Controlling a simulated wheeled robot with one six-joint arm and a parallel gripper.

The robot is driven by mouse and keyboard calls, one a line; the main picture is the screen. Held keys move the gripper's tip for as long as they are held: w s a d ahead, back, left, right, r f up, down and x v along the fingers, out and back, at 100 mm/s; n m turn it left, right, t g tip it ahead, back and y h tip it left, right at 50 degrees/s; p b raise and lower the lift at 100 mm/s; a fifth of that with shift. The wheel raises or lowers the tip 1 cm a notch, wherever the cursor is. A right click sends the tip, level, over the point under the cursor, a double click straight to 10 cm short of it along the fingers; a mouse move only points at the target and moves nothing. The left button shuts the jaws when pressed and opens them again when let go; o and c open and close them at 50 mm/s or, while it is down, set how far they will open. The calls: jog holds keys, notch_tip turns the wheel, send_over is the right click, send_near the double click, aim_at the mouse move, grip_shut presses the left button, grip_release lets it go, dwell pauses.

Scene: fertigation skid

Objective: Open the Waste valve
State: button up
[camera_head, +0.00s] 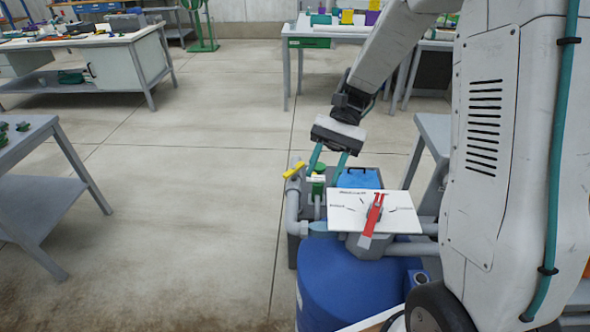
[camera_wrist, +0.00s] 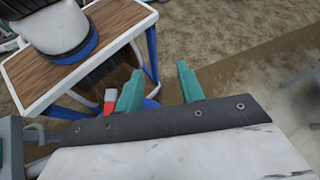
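My gripper (camera_head: 328,162) hangs above the skid with its two teal fingers apart and nothing between them; they also show in the wrist view (camera_wrist: 159,85). A red lever (camera_head: 374,215) lies over a white label plate (camera_head: 345,222), to the right of and below my fingers in the head view. A yellow handle (camera_head: 294,170) sits on grey pipework to their left. A green fitting (camera_head: 318,186) with a small white tag stands just below them. The lettering is too small to read, so I cannot tell which part is the Waste valve. A red piece (camera_wrist: 110,97) shows beside the left finger in the wrist view.
A blue drum (camera_head: 345,280) stands in front of the pipework, and a blue block (camera_head: 359,178) sits behind the plate. Grey pipe (camera_head: 292,210) runs down the skid's left side. Workbenches stand at the left and back. The floor left of the skid is clear.

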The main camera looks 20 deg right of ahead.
jog(key=s+d+r+n+t+h, duration=0.3)
jog(key=s+r+n+h, duration=0.15)
jog(key=s, duration=0.25)
jog(key=s+d+r+n+t+h, duration=0.2)
jog(key=s+r+n+t+h, duration=0.15)
jog(key=s+h, duration=0.2)
jog(key=w+d+n+h, duration=0.3)
jog(key=w, duration=0.1)
jog(key=n+t+h, duration=0.4)
jog(key=n+h, duration=0.6)
jog(key=n, duration=0.2)
send_near(294, 168)
jog(key=s+d+r, duration=0.9)
jog(key=d+r, duration=0.1)
jog(key=d, duration=0.1)
jog(key=w+a+f+n+t, duration=0.2)
jog(key=f, duration=0.2)
jog(key=w+a+f+n+t, duration=0.2)
jog(key=a+f+n, duration=0.1)
jog(key=f, duration=0.1)
jog(key=w+a+f+n+t, duration=0.2)
jog(key=a+f+t, duration=0.1)
jog(key=f, duration=0.2)
jog(key=shift+w+n+h, duration=0.25)
jog(key=shift+n+h, duration=0.15)
jog(key=x, duration=0.7)
jog(key=shift+w+d, duration=0.15)
jog(key=shift+d, duration=0.15)
